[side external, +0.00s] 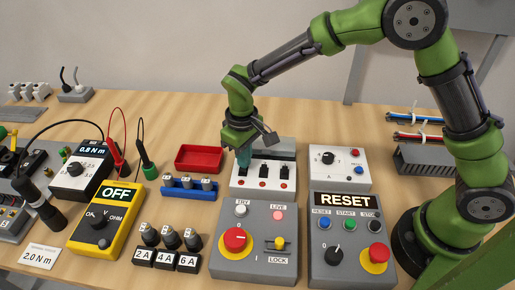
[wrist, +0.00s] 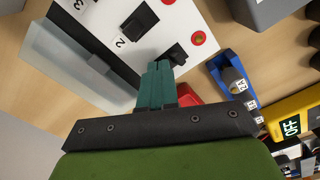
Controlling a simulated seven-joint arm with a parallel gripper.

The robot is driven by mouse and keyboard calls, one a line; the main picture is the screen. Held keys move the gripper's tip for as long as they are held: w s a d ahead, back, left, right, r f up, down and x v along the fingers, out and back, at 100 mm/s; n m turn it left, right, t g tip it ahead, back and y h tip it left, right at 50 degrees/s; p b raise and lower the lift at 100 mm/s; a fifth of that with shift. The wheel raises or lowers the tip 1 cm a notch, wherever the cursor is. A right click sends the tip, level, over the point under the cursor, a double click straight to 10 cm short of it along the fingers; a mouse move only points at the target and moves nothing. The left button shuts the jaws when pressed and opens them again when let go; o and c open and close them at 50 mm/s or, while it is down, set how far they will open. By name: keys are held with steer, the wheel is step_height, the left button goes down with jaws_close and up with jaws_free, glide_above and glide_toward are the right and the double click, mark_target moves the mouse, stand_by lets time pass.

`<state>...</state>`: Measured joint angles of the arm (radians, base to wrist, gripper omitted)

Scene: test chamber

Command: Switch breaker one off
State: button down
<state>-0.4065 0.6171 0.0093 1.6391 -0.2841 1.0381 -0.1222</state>
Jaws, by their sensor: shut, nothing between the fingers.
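The white breaker panel (side external: 274,183) has a row of three black switches, each with a red lamp in front. It also shows in the wrist view (wrist: 185,17). My gripper (side external: 244,160) is shut and empty, its teal fingers pointing down at the leftmost switch, breaker one (side external: 242,172). In the wrist view my gripper's fingertips (wrist: 157,68) are right beside the breaker one lever (wrist: 174,54); I cannot tell whether they touch. Its number is hidden. Breaker two (wrist: 138,22) carries a printed 2. The lamp beside breaker one (wrist: 197,38) is red.
A red tray (side external: 199,158) and a blue rack of small cylinders (side external: 188,193) lie left of the panel. A grey control box (side external: 250,263) stands in front, and a RESET box (side external: 338,262) to its right. A yellow meter (side external: 95,234) reads OFF.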

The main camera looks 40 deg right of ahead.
steer(key=shift+r, duration=3.35)
steer(key=shift+f, duration=0.2)
steer(key=shift+s+d+f, duration=0.15)
steer(key=shift+s+f, duration=0.1)
steer(key=shift+s, duration=0.3)
steer(key=s+d+r+m+t+y, duration=0.2)
steer(key=s+d+r+m+t, duration=0.5)
steer(key=s+d+r, duration=0.7)
steer(key=s+d, duration=0.1)
steer(key=s, duration=0.2)
steer(key=shift+s, duration=0.15)
